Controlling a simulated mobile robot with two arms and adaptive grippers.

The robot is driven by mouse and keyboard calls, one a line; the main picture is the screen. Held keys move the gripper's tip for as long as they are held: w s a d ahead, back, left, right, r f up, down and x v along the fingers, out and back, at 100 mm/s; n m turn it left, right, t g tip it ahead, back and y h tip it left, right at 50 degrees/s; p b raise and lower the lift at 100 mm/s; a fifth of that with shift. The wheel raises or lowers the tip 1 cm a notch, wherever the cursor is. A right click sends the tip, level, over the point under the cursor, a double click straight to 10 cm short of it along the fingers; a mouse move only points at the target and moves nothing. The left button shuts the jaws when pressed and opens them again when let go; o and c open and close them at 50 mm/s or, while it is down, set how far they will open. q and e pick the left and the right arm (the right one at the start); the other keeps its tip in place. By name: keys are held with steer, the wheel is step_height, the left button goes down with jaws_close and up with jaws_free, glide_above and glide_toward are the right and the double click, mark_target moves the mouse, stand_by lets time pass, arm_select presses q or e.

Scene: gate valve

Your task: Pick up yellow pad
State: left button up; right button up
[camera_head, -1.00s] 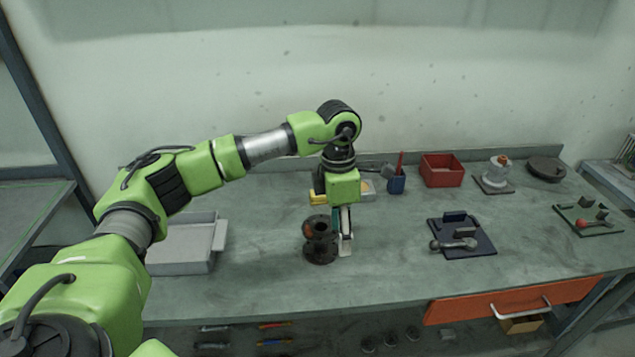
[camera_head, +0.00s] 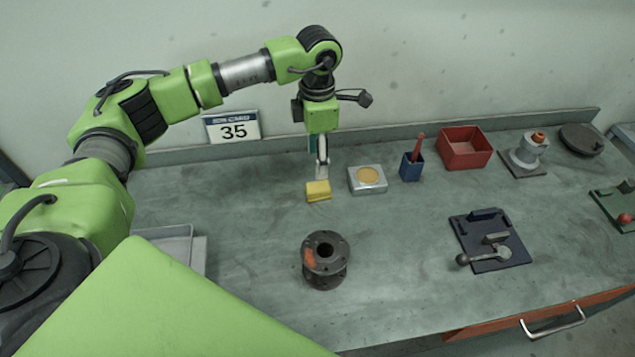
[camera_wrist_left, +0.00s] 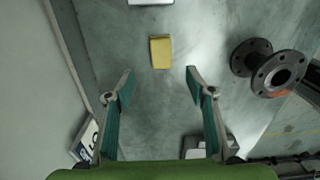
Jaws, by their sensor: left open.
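The yellow pad (camera_head: 318,191) is a small yellow block lying on the grey-green workbench, left of a silver box with a round yellow top. It also shows in the left wrist view (camera_wrist_left: 161,51), beyond the fingertips and between their lines. My left gripper (camera_head: 322,172) points down just behind and above the pad in the head view. In the left wrist view its two fingers (camera_wrist_left: 159,82) are spread wide with nothing between them. The pad is apart from both fingers. My right gripper is not in view.
A dark flanged valve body (camera_head: 326,259) stands in front of the pad. The silver box (camera_head: 367,180), a blue holder (camera_head: 411,168) and a red bin (camera_head: 464,149) stand to the right. A grey tray (camera_head: 176,245) is at left.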

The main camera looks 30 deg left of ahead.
arm_select(q)
steer(key=p, duration=0.1)
glide_above(318, 186)
step_height(318, 186, down, 4)
steer(key=shift+s+f, duration=0.1)
steer(key=shift+f, duration=0.15)
steer(key=shift+f+p, duration=0.6)
steer(key=shift+f, duration=0.35)
step_height(318, 186, down, 4)
steer(key=shift+d+r+p, duration=0.1)
steer(key=shift+r+p, duration=0.1)
steer(key=shift+p, duration=0.75)
steer(key=shift+f, duration=0.45)
steer(key=c, duration=1.1)
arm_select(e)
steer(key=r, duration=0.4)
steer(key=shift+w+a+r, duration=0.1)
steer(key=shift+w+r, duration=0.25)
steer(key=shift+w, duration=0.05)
